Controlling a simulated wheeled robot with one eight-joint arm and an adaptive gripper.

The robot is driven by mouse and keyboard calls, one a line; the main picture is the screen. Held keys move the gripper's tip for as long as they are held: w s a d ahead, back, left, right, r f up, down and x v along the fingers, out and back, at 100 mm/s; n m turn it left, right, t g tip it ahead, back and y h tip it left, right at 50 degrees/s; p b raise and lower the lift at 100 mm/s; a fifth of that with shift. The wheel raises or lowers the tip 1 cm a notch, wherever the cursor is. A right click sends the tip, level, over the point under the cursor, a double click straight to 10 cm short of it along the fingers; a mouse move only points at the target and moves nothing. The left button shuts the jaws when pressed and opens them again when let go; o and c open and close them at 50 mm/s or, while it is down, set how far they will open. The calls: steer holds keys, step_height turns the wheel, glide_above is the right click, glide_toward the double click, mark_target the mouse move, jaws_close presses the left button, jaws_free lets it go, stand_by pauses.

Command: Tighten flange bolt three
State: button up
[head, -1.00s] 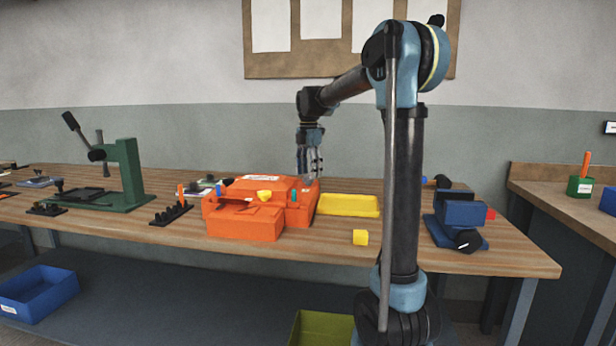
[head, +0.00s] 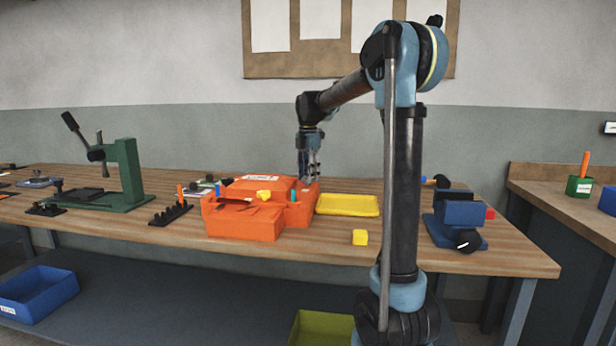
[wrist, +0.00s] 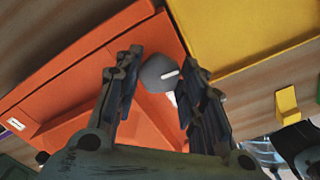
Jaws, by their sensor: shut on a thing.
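My gripper (head: 311,176) points down at the mould's back right corner. In the wrist view my gripper (wrist: 161,63) has its two dark fingers on either side of a round grey bolt head (wrist: 158,75) with a white mark, and is shut on it. The orange mould (wrist: 60,95) lies below it there. The bolt's shaft is hidden, and its number cannot be read. In the head view the mould and fingers hide the bolt.
A yellow tray (head: 347,205) lies close to the mould's right. A blue vise (head: 460,220) stands at the right bench end. A black peg rack (head: 171,213) and green press (head: 125,175) stand left. Bare bench shows at the front.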

steer(key=shift+a+m, duration=0.1)
steer(key=shift+m, duration=0.2)
steer(key=m, duration=0.8)
steer(key=shift+m, duration=0.3)
steer(key=m, duration=0.4)
steer(key=shift+m, duration=1.9)
steer(key=o, duration=1)
steer(key=shift+o, duration=0.2)
